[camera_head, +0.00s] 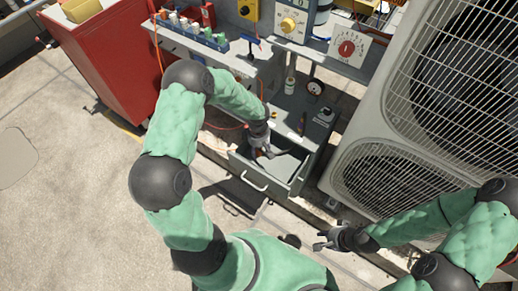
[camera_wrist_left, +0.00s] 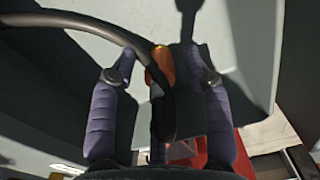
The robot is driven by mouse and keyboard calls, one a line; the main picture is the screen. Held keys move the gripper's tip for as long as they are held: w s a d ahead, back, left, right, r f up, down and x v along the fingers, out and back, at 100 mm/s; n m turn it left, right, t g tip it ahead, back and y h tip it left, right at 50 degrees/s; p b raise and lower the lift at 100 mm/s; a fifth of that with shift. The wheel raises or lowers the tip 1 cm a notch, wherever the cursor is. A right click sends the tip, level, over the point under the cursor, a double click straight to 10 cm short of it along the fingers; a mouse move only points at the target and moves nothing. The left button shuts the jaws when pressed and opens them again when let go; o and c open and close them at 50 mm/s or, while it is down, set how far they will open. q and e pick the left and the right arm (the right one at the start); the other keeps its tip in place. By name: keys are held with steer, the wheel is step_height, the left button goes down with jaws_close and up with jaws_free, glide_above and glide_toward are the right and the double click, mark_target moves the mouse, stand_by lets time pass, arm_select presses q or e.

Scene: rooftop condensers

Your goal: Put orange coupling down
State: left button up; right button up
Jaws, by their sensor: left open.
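The orange coupling (camera_wrist_left: 161,64) shows in the left wrist view on or just above a pale grey surface, partly covered by a black hose. My left gripper (camera_head: 263,151) is over the open grey drawer (camera_head: 246,177) in the head view. In the left wrist view its two purple fingers are spread apart, one on each side of the coupling, with gaps visible between. The coupling cannot be made out in the head view, where the gripper hides that spot. My right gripper (camera_head: 322,240) is open and empty in front of the condenser, low and to the right.
A large condenser unit (camera_head: 362,180) stands at the right. A grey bench (camera_head: 232,62) with bottles and gauges is behind the drawer. A red cabinet (camera_head: 112,62) stands at the upper left. The concrete floor at left is clear.

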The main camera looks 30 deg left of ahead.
arm_select(q)
steer(key=shift+r+p, duration=0.35)
steer(key=shift+r, duration=0.1)
step_height(320, 180, up, 12)
steer(key=p, duration=0.5)
arm_select(e)
step_height(320, 180, up, 6)
arm_select(q)
steer(key=shift+a, duration=0.1)
